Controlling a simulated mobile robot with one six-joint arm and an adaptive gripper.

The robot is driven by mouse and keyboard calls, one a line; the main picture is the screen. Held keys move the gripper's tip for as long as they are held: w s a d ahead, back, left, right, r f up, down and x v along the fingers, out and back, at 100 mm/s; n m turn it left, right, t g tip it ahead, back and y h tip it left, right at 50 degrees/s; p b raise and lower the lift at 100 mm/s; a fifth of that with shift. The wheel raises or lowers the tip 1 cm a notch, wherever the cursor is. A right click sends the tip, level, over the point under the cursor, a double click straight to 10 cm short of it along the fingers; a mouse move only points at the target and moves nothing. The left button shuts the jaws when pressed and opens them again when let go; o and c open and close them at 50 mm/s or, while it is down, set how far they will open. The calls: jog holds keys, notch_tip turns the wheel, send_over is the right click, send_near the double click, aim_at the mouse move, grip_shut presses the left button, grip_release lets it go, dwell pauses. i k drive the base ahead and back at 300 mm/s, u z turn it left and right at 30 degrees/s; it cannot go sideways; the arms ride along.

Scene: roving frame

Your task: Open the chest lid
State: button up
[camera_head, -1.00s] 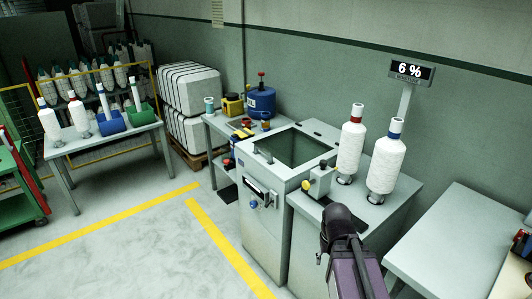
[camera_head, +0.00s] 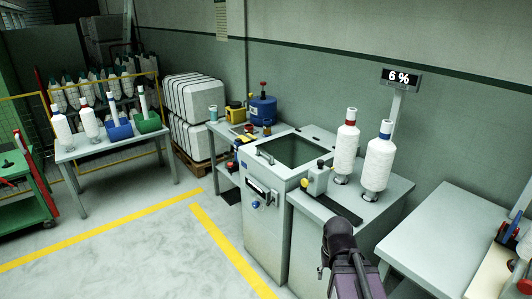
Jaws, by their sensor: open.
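The chest (camera_head: 268,232) is a tall grey cabinet in the middle of the camera view. Its top has a dark square panel or opening (camera_head: 298,151) in a pale frame; I cannot tell whether this is a clear lid or an open top. A bar handle (camera_head: 264,156) stands at the top's left side. My arm rises from the bottom, in front of the counter to the right of the chest. A small dark part of my gripper (camera_head: 321,270) shows beside the arm, apart from the chest. The gripper is open and looks empty; most of it is hidden.
Two white yarn cones (camera_head: 377,163) stand on the counter (camera_head: 394,198) right of the chest, beside a small device (camera_head: 317,180) and a "6 %" display (camera_head: 402,78). A side table (camera_head: 222,128) with a blue canister (camera_head: 263,110) adjoins the left. Floor beyond the yellow line (camera_head: 228,247) is clear.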

aim_at(264, 158)
jog(key=z, duration=1.1)
jog(key=i, duration=0.65)
jog(key=u, duration=1.6)
